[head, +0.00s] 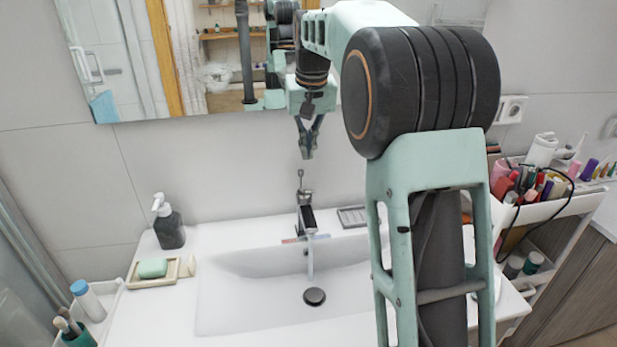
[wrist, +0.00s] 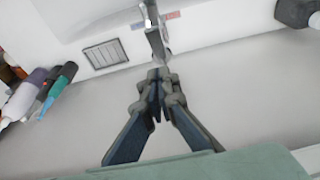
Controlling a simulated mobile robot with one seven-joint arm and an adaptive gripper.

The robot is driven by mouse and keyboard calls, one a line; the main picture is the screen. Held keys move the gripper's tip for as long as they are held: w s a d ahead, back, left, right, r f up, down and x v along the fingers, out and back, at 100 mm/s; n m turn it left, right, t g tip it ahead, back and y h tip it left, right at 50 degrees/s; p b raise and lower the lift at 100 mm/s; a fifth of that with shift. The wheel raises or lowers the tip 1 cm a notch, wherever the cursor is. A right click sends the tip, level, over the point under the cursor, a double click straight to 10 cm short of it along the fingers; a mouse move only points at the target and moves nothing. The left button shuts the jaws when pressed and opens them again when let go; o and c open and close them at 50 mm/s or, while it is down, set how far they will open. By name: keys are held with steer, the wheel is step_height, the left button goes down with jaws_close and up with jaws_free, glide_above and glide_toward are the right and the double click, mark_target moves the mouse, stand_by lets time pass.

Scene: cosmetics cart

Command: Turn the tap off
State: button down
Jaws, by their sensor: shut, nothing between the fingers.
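The chrome tap (head: 305,216) stands at the back of the white sink (head: 240,265), with a thin upright lever (head: 300,181) on top. A pale stream of water (head: 310,262) falls from its spout toward the dark drain (head: 314,296). My gripper (head: 307,155) points down just above the lever, with a small gap in the head view. Its fingers are shut and empty. In the wrist view my gripper (wrist: 160,76) has its tips just below the tap (wrist: 157,42) in the picture; whether they touch it I cannot tell there.
A dark soap dispenser (head: 170,230) and a green soap on a dish (head: 150,270) stand left of the basin. A grey grate (head: 352,216) lies right of the tap. A cosmetics cart (head: 540,212) is at the right.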

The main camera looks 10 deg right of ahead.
glide_above(308, 189)
steer(key=x, duration=0.5)
steer(key=shift+s+f, duration=0.25)
steer(key=shift+f, duration=0.2)
steer(key=shift+s+f, duration=0.5)
steer(key=shift+f, duration=0.35)
steer(key=shift+f, duration=0.15)
